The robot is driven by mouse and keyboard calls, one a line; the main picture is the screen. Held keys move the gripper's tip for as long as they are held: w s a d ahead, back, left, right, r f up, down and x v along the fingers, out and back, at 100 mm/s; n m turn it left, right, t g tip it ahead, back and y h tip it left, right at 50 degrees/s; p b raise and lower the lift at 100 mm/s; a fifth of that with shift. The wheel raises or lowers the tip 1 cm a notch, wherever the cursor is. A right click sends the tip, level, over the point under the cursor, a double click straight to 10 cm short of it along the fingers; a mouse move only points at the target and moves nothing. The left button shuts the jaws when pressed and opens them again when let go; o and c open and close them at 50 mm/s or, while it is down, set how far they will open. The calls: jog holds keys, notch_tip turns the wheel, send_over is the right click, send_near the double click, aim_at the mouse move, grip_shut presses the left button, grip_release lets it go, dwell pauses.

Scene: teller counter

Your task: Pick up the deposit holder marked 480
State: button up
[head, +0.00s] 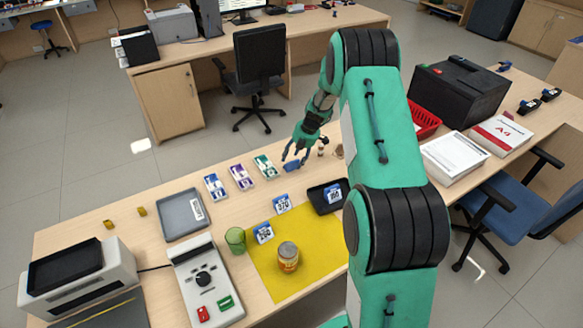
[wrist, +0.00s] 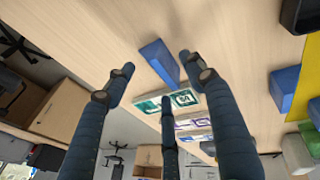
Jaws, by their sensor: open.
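My gripper (head: 296,152) is open above the far part of the counter, with a blue block-shaped holder (head: 292,166) just below its fingers. In the wrist view, the holder (wrist: 160,62) lies between and beyond the spread fingers of the gripper (wrist: 156,66); no clear contact shows. Its number does not show, so I cannot tell whether it is marked 480. Other blue holders with white number labels stand nearer: one that seems to read 370 (head: 282,204), one at the yellow mat's edge (head: 263,232), and one in the black tray (head: 333,193). Their small numbers are hard to read.
Several labelled packs, blue (head: 215,187), purple (head: 241,177) and green (head: 265,167), lie left of the gripper. A grey tray (head: 180,215) lies left. Small bottles stand just right of the gripper.

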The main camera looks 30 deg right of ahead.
jog(key=shift+x, duration=0.8)
jog(key=c, duration=1.3)
